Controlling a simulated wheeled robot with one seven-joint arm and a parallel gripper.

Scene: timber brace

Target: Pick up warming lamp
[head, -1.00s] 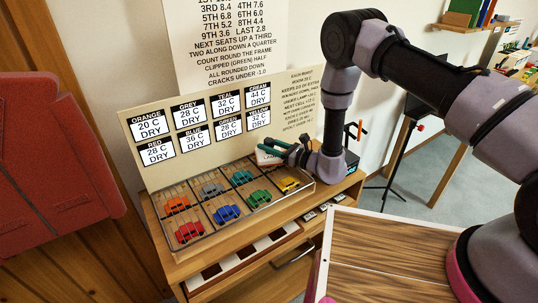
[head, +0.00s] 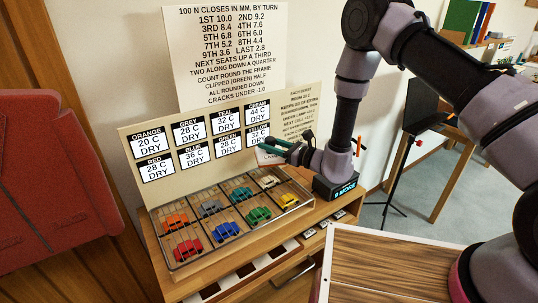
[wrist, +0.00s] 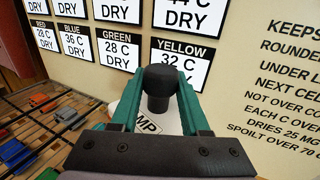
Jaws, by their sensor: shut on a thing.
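The warming lamp is a pale body with a black knob on top (wrist: 158,85), and part of its label shows in the wrist view. My gripper (head: 284,149) is shut on the knob, with a green finger on each side of it in the wrist view (wrist: 158,100). In the head view the lamp's pale body (head: 265,157) sticks out left of my fingers. It is held above the rack, in front of the temperature board (head: 190,165). My gripper hides part of the lamp.
A rack with a wire grid (head: 183,260) holds several coloured clamps on the wooden cabinet. A cream clamp (head: 268,181) lies in its back right cell. A black box with a lit display (head: 338,188) stands right of it. A red padded panel (head: 55,185) is at the left.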

